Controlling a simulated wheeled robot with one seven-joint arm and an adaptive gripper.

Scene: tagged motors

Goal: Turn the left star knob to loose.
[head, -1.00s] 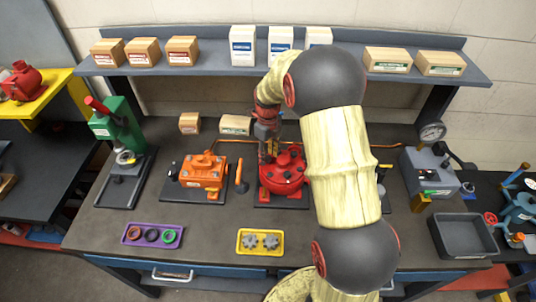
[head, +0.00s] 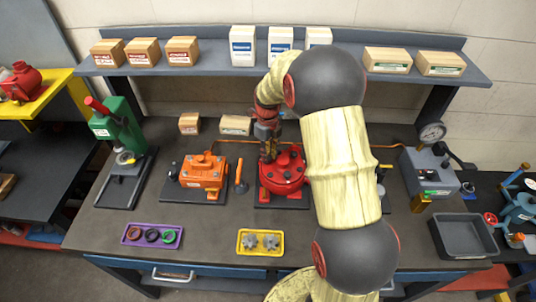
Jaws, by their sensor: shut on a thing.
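The round red motor (head: 285,180) stands on a dark base plate near the middle of the bench. Dark knobs show on its top. My gripper (head: 268,157) points down at the upper left part of this motor and is shut there. The left star knob is hidden by the fingers, so its turn position cannot be read. My pale yellow and black arm comes in from the right front and covers the bench to the right of the motor.
An orange motor (head: 204,172) and an upright orange handle (head: 240,174) stand to the left. A yellow tray (head: 260,252) with two grey star-shaped parts and a purple tray (head: 152,244) with rings lie in front. A shelf (head: 210,63) with boxes runs behind.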

